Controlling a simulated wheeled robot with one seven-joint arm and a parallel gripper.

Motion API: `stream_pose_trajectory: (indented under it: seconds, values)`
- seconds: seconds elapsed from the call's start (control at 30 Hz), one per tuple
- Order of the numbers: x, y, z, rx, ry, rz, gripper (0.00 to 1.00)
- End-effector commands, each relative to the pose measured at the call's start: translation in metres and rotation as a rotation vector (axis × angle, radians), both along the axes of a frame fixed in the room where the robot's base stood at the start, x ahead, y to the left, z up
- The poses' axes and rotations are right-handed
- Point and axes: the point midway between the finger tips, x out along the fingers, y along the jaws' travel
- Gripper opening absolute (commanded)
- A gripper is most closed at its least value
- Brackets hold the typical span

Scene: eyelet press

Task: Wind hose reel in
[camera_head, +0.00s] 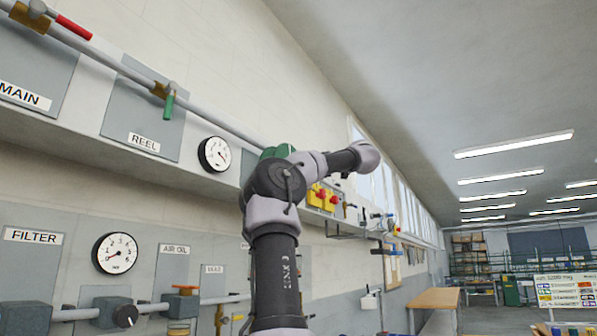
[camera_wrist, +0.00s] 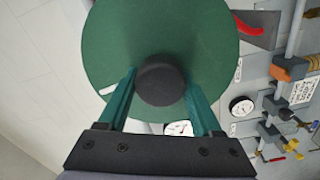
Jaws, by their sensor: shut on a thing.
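The hose reel shows in the wrist view as a large dark green disc (camera_wrist: 120,35) that fills the upper middle. A round black knob (camera_wrist: 162,82) stands out from its face. My gripper (camera_wrist: 160,88) has its two teal fingers on either side of this knob, shut on it. In the head view, a bit of green reel (camera_head: 277,151) shows behind my arm by the wall; the rest of it and my gripper's fingers are hidden there. I cannot see any hose.
The wall holds pipes, a REEL panel (camera_head: 146,120) with a green-handled valve (camera_head: 169,101), a round gauge (camera_head: 214,154), and a FILTER panel (camera_head: 34,237) with a second gauge (camera_head: 116,253). A wooden bench (camera_head: 434,298) stands at right. Open floor lies beyond.

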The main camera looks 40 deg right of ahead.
Motion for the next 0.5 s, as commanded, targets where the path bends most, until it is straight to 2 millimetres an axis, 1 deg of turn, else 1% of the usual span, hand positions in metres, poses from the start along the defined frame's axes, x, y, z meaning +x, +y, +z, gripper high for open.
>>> stream_pose_trajectory:
  seconds: [0.07,0.1,0.13,0.17,0.5]
  values:
    - [0.0008,-0.0004,-0.0009,-0.001,0.002,-0.002,0.00]
    - [0.0008,-0.0005,-0.0009,-0.001,0.002,-0.002,0.82]
    - [0.0007,-0.0005,-0.0009,-0.001,0.002,-0.002,0.93]
    - [0.0007,-0.0005,-0.0009,-0.001,0.002,-0.002,0.96]
    - [-0.0023,-0.0014,-0.0001,0.000,0.000,-0.002,0.96]
